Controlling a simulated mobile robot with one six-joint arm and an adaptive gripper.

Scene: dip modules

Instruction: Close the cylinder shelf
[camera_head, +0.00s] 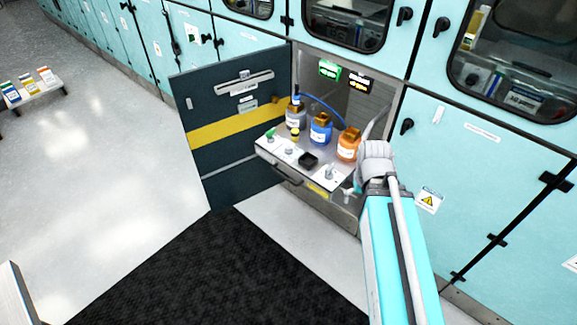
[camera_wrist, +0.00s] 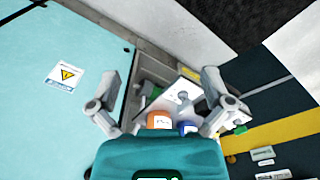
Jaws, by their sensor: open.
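The cylinder shelf (camera_head: 272,148) is a light metal tray slid out of an open compartment, with a dark handle (camera_head: 287,176) on its front. Blue (camera_head: 321,131), orange (camera_head: 347,147) and grey-white (camera_head: 295,117) bottles stand on it. In the wrist view, part of the shelf (camera_wrist: 184,92) shows between the fingers, and the orange bottle (camera_wrist: 159,120) is partly hidden by my gripper body. My gripper (camera_wrist: 163,98) is open and empty, its fingers spread wide. In the head view, my arm reaches to the right side of the shelf. I cannot tell whether a finger touches it.
The dark compartment door (camera_head: 225,160) with a yellow stripe stands open at the left of the shelf. Turquoise cabinets (camera_head: 480,180) close off the right side. A black mat (camera_head: 215,275) and clear floor lie in front. A low bench (camera_head: 38,97) stands far left.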

